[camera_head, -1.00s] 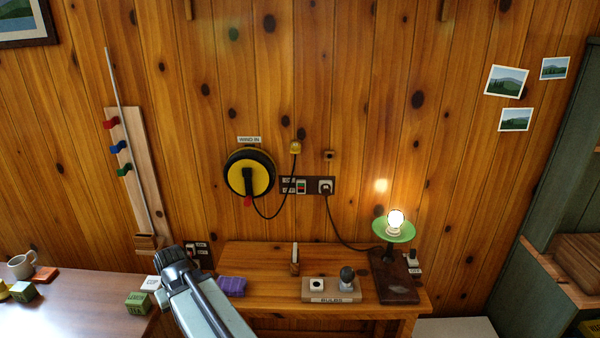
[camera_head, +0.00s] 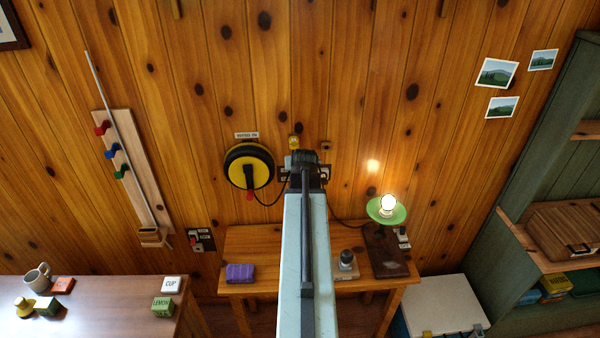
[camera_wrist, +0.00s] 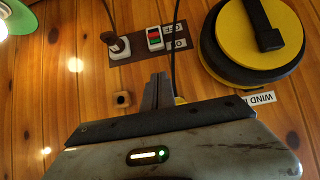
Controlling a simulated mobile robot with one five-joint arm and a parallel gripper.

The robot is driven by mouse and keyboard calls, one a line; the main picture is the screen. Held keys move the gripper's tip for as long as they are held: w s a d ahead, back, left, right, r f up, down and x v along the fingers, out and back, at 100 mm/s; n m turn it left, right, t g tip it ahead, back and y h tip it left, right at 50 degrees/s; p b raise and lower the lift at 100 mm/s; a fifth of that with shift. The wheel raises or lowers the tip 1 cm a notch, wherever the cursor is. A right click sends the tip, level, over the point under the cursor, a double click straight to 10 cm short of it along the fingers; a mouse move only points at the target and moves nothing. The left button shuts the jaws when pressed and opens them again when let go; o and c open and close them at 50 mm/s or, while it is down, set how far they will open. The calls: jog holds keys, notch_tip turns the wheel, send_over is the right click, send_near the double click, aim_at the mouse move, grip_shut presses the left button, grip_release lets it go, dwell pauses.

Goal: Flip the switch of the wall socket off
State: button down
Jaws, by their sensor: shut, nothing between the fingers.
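The wall socket is a dark panel (camera_wrist: 128,48) on the plank wall, and shows upside down in the wrist view. A plug with a cord (camera_wrist: 118,45) sits in it, beside a rocker switch (camera_wrist: 154,38) with red and green parts. Small labels stand beside the switch. In the head view my gripper (camera_head: 303,158) and arm hide most of the panel (camera_head: 283,173). My gripper, also in the wrist view (camera_wrist: 158,82), is shut and empty. Its tips appear close to the switch in the picture; I cannot tell the gap. The lamp (camera_head: 388,205) is lit.
A yellow-black cord reel (camera_head: 248,166) hangs left of the socket, with its cord crossing near my gripper. A wooden table (camera_head: 255,262) stands below, with a purple cloth (camera_head: 240,272). Another wall switch (camera_head: 195,240) is at lower left. Green shelves (camera_head: 540,150) stand right.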

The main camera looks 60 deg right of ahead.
jog(key=b+x, duration=0.7)
jog(key=x, duration=0.4)
jog(key=shift+s+f, duration=0.15)
jog(key=shift+f, duration=0.1)
jog(key=a+f+b, duration=0.1)
jog(key=s+f+b, duration=0.1)
jog(key=shift+s+a+f+b, duration=0.15)
jog(key=shift+a+f+b, duration=0.2)
jog(key=shift+a+b, duration=0.05)
jog(key=shift+s, duration=0.1)
